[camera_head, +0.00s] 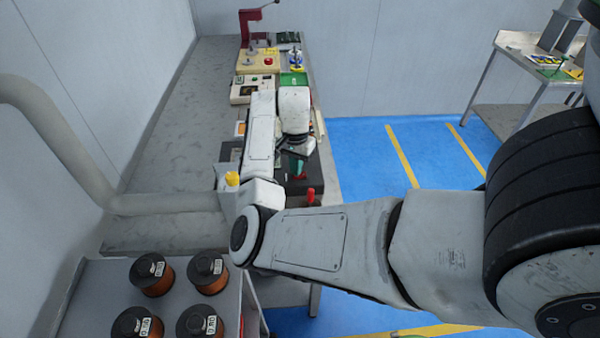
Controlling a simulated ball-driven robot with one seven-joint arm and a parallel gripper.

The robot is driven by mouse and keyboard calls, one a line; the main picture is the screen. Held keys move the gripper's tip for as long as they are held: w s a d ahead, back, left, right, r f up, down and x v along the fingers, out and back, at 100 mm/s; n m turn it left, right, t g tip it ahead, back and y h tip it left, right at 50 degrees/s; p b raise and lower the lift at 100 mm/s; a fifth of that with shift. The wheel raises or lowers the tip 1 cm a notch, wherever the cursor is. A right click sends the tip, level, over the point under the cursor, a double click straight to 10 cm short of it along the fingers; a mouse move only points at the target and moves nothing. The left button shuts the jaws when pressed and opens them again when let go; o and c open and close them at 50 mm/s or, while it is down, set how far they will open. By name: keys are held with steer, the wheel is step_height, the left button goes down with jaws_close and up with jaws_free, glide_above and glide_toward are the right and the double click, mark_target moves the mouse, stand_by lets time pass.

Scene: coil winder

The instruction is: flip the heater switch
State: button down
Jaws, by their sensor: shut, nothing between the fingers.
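My arm reaches out over the long bench and bends down at the wrist. My gripper (297,162) points down over a dark machine (298,187) on the bench, its fingers shut with nothing held. The fingertips are small and partly hidden, so I cannot tell whether they touch anything. The dark machine has a red handle (311,196) at its near right. I cannot make out the heater switch for certain; my forearm and wrist cover part of the machines below.
A cream control box (245,92), a yellow-topped unit with a red button (267,60) and a red press (248,22) stand farther along the bench. Several copper coils (207,272) sit on a grey cart at lower left. Blue floor is open at right, before another table (517,66).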

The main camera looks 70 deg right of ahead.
step_height(320, 180, up, 6)
steer(key=p, duration=0.5)
steer(key=shift+r+p, duration=0.2)
steer(key=shift+p, duration=0.1)
stand_by(0.5)
